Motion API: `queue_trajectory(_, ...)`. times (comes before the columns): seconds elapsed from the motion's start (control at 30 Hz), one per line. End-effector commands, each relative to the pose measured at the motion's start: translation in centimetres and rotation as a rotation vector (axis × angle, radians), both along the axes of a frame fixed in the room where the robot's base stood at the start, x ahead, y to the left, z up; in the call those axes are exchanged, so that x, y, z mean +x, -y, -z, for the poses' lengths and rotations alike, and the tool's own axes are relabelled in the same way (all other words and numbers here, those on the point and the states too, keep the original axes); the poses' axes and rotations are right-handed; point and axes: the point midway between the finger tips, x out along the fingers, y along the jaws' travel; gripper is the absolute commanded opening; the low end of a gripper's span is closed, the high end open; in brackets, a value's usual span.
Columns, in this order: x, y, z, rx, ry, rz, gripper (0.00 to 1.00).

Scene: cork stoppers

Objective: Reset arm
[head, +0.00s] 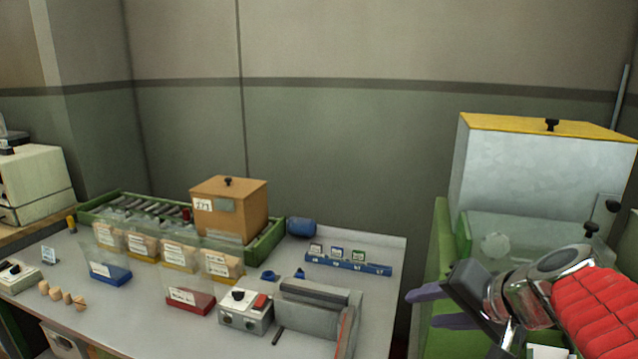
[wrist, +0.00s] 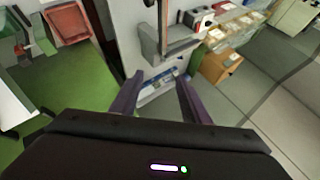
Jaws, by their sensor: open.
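My gripper (head: 432,307) is at the right of the head view, with its two purple fingers apart and nothing between them. It is to the right of the grey table (head: 365,295), in front of the green and grey machine. In the wrist view my gripper (wrist: 158,86) shows both fingers spread, with the blue strip and tabletop seen beyond them. Several cork stoppers (head: 56,294) stand at the table's front left, well away from my gripper. My red ribbed arm runs off the lower right of the head view.
A grey machine with a yellow lid (head: 560,128) stands close behind my arm. The table holds clear bins of corks (head: 178,255), a brown box (head: 228,212), a blue strip (head: 348,264), a control box (head: 245,318) and a grey press (head: 312,302).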

Motion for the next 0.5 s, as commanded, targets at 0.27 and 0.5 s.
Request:
queue_trajectory(0.27,-7.2,-4.5,3.7,-0.266,-0.105,-0.196,0.42)
queue_trajectory(0.5,-12.5,-5.0,6.3,-0.517,-0.144,-0.329,0.42)
